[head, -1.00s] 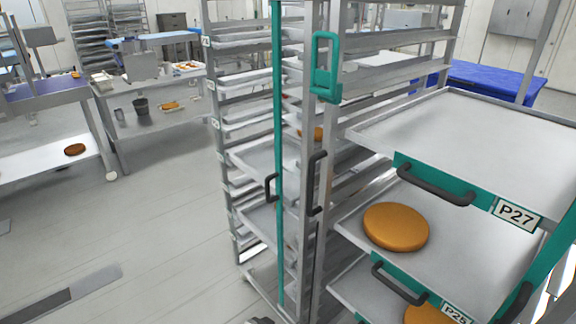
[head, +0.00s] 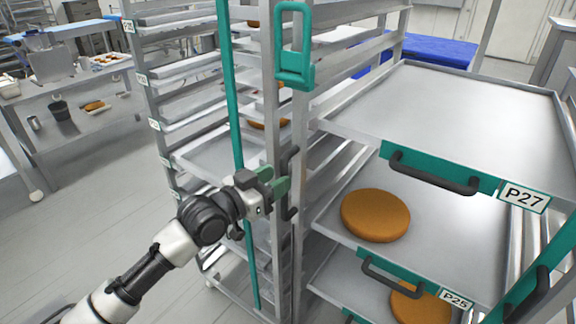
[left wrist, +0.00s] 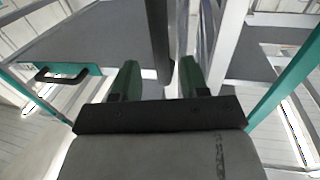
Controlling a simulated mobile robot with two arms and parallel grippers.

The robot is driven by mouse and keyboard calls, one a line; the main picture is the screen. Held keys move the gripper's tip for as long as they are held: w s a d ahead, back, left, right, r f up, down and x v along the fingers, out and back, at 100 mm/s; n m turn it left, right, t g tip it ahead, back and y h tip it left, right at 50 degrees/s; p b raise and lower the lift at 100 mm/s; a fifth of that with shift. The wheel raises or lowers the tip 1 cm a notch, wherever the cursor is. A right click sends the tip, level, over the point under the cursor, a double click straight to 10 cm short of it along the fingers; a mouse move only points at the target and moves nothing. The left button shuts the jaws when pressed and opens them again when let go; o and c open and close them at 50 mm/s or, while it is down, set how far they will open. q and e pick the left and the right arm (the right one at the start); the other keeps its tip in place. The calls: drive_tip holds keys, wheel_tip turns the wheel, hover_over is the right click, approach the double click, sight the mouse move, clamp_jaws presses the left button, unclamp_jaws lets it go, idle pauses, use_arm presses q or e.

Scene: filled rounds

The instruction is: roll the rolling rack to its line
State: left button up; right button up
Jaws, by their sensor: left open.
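The tall metal rolling rack (head: 298,235) stands close in front of me in the head view. A black upright grip handle (head: 289,163) is fixed to its near post, below a green latch (head: 294,62). My left gripper (head: 280,184) is at this handle, with its green fingers open. In the left wrist view a dark upright bar (left wrist: 158,35) shows between the fingertips of the left gripper (left wrist: 160,76), with gaps at the sides; I cannot tell whether they touch. My right gripper is out of view. No floor line shows.
Trays with green fronts, labelled P27 (head: 524,197) and P25, jut out on the right. A round brown item (head: 375,215) lies on one. A blue-covered surface (head: 440,50) is behind. A side table (head: 75,128) stands at left, with open floor (head: 100,205) before it.

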sight(281, 175)
use_arm(q)
drive_tip(key=x, duration=0.4)
drive_tip(key=shift+w+d+p, duration=0.25)
drive_tip(key=shift+w+p, duration=0.05)
drive_tip(key=shift+p, duration=0.05)
drive_tip(key=shift+w+d, duration=0.1)
drive_tip(key=c, duration=0.7)
clamp_jaws()
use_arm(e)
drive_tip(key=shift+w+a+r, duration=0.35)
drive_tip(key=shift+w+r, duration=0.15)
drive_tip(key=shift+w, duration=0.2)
